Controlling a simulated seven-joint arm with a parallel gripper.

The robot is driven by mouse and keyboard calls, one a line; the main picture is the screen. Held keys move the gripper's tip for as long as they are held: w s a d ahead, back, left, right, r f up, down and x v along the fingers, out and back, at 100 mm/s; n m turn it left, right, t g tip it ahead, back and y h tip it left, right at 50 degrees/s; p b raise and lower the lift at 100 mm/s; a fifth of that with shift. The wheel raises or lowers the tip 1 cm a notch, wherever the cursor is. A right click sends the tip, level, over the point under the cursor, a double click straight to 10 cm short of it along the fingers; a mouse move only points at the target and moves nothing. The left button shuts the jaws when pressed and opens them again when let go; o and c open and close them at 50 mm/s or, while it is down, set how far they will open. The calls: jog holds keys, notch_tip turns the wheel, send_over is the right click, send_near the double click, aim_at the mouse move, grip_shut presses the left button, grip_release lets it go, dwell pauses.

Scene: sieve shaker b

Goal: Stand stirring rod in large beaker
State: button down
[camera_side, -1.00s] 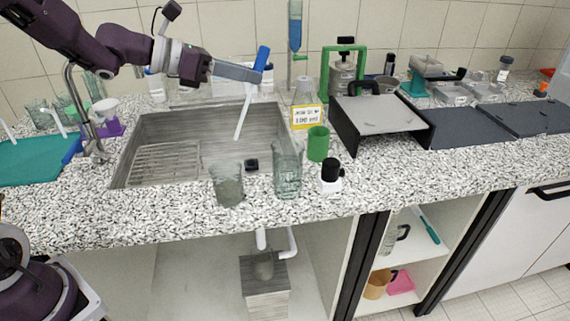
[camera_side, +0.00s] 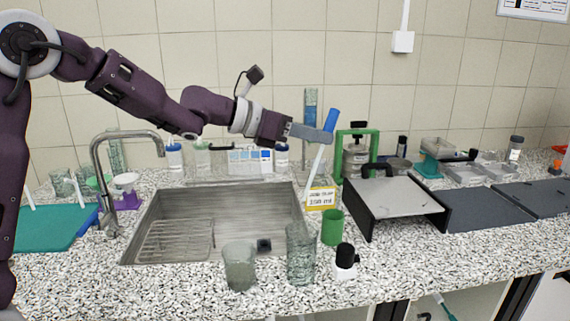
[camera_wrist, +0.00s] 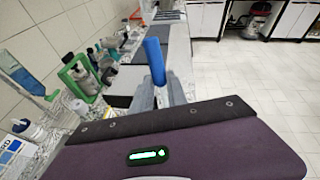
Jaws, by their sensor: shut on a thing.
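The stirring rod (camera_side: 318,158) has a white shaft and a blue handle. My gripper (camera_side: 325,137) is shut on it near the lower handle. The rod tilts, its shaft pointing down and left, above the sink's right rim. In the wrist view the blue handle (camera_wrist: 154,58) stands up between my fingers (camera_wrist: 158,97); the shaft is hidden there. Two clear glass beakers stand at the counter's front: a taller one (camera_side: 301,256) and a shorter one (camera_side: 240,267). Which is the large beaker I cannot tell for sure. The rod is apart from both.
The sink (camera_side: 170,228) lies behind the beakers. A green cup (camera_side: 332,228), a black-and-white object (camera_side: 345,262) and a yellow-edged sign (camera_side: 321,197) are near the taller beaker. A black-sided stand (camera_side: 395,203) and a green frame (camera_side: 357,150) are to the right.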

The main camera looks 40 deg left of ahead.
jog(key=shift+w+d+r, duration=0.25)
jog(key=shift+w+d, duration=0.05)
jog(key=shift+d, duration=0.2)
jog(key=shift+f, duration=0.6)
notch_tip(320, 180, down, 4)
jog(key=shift+f, duration=0.15)
jog(key=shift+s+a+f, duration=0.15)
jog(key=shift+s+f, duration=0.5)
jog(key=shift+f, duration=0.9)
jog(key=shift+s+a+f, duration=0.2)
jog(key=shift+s+f, duration=0.45)
jog(key=shift+f, duration=0.95)
jog(key=shift+s+a+f, duration=0.15)
jog(key=shift+s+f, duration=0.5)
jog(key=shift+f, duration=0.9)
